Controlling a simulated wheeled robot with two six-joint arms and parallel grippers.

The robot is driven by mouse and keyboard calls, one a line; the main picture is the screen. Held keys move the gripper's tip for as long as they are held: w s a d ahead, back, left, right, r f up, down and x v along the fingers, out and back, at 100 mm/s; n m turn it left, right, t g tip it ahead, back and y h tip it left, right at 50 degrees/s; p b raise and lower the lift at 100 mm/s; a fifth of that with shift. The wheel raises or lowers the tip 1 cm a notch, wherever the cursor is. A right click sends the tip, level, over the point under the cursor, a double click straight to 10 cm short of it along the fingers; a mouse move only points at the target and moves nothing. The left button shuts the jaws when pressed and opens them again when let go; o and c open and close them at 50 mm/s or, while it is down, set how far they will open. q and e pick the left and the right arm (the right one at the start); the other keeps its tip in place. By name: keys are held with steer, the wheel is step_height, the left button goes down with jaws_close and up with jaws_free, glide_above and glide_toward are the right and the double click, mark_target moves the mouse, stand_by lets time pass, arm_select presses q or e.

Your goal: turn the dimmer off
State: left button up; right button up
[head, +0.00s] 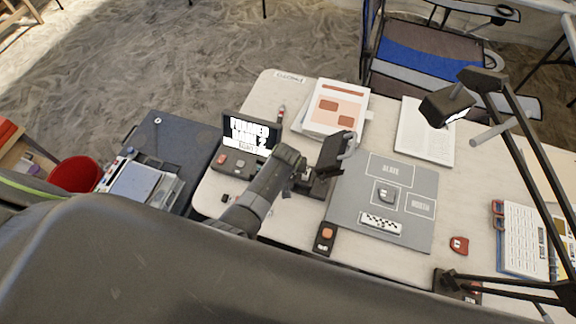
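A small black box with an orange button (326,238) lies at the table's front edge, just left of the grey mat. It may be the dimmer; its setting is too small to read. Another dark box (455,284) sits at the front edge farther right, partly hidden by the lamp's lower bars. A black desk lamp (449,103) reaches in from the right, with a bright patch under its head. My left gripper (338,157) is over the table at the mat's left edge, above and apart from the orange-button box. Its fingertips are unclear. My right gripper is not in view.
The grey mat (345,202) carries a dark-grey piece (386,194) and a checkered strip (380,223). A lit display console (250,137) stands left. A red piece (459,244) lies right of the mat. Papers (335,108) lie at the back.

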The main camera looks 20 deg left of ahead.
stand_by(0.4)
arm_select(q)
steer(key=o, duration=1)
